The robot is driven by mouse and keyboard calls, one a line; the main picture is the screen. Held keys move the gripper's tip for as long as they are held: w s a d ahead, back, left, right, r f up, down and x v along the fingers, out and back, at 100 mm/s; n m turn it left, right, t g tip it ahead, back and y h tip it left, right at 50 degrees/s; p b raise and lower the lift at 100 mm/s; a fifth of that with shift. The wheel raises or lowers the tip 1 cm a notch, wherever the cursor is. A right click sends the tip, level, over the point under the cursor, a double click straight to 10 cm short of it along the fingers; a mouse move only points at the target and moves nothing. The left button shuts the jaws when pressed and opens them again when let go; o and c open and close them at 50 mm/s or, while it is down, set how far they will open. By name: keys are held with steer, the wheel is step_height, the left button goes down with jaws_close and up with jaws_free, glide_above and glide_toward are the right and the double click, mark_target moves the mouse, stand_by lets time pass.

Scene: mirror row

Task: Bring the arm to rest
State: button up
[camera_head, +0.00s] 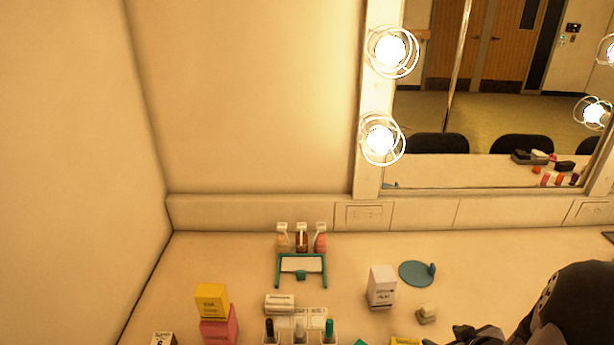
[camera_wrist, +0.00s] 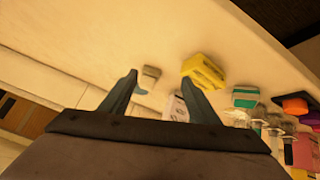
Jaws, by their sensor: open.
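My gripper (camera_wrist: 158,82) shows in the wrist view with its two dark fingers spread apart and nothing between the tips. A small pale block (camera_wrist: 151,73) lies on the counter just beyond the finger gap; I cannot tell the exact distance. In the head view my dark arm comes in at the bottom right, and my gripper (camera_head: 458,338) is partly cut off by the lower edge. It is right of and nearer than the pale block (camera_head: 427,315).
A white box (camera_head: 381,288) stands beside a blue disc (camera_head: 417,273). A teal stand (camera_head: 302,281) has small bottles behind it. A yellow box (camera_head: 211,301) sits on a pink box (camera_head: 219,330). A bottle rack (camera_head: 300,338) is at front. The lit mirror (camera_head: 490,120) rises behind.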

steer(key=shift+r+m+g+h, duration=0.3)
steer(key=shift+r+g+h, duration=0.1)
steer(key=shift+r+h, duration=0.25)
steer(key=s+a+r+m+g+p, duration=0.1)
steer(key=s+a+r+g, duration=0.1)
steer(key=s+a, duration=0.3)
steer(key=s+a+r+m+g+p, duration=0.1)
steer(key=s+a+r+g, duration=0.1)
steer(key=a, duration=0.4)
steer(key=s+a+r+m+g+y+p, duration=0.1)
steer(key=s+a+r+g, duration=0.1)
steer(key=s+a, duration=0.4)
steer(key=shift+s+a+g, duration=0.2)
steer(key=shift+s+g, duration=0.6)
